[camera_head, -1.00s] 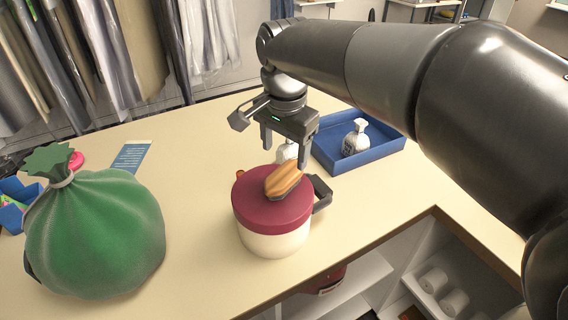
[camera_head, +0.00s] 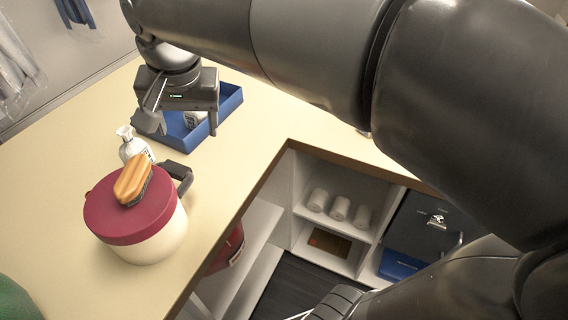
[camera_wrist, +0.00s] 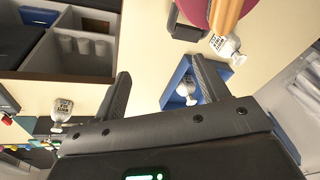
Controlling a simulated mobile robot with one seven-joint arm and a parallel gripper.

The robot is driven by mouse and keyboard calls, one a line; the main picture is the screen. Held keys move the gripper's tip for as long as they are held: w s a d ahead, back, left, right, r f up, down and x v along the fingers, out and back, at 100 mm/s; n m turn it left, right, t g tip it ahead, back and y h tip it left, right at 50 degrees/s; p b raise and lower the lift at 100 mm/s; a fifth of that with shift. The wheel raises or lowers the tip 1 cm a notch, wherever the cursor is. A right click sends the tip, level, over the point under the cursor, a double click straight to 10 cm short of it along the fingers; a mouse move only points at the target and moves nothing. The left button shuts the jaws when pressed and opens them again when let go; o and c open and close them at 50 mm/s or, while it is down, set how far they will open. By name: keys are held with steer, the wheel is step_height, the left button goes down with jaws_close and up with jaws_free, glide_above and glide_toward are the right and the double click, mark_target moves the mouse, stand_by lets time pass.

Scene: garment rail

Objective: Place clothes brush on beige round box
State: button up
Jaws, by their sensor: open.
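The clothes brush (camera_head: 133,181), with an orange wooden back and a dark underside, lies on the dark red lid of the beige round box (camera_head: 150,245). The box stands on the cream counter and has a dark handle-like part at its right. My gripper (camera_head: 187,128) is open and empty above the counter, behind and to the right of the box. In the wrist view the fingers (camera_wrist: 162,90) are wide apart with nothing between them. There the brush (camera_wrist: 226,14) and part of the red lid (camera_wrist: 193,8) show at the top edge, apart from the fingers.
A white bottle (camera_head: 132,147) stands just behind the box. A blue tray (camera_head: 229,103) holding another white bottle lies beneath my gripper. A green sack (camera_head: 14,302) is at the lower left. The counter edge is right of the box, with shelves of white rolls (camera_head: 340,208) below.

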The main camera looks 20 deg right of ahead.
steer(key=s+d+f+n+t, duration=0.1)
steer(key=s+d+f, duration=0.3)
steer(key=d, duration=0.3)
steer(key=s+d+f+n+t+h, duration=0.1)
steer(key=s+d+f, duration=0.4)
steer(key=d, duration=0.3)
steer(key=shift+s+d+n+t, duration=0.25)
steer(key=shift+s+n+t, duration=0.15)
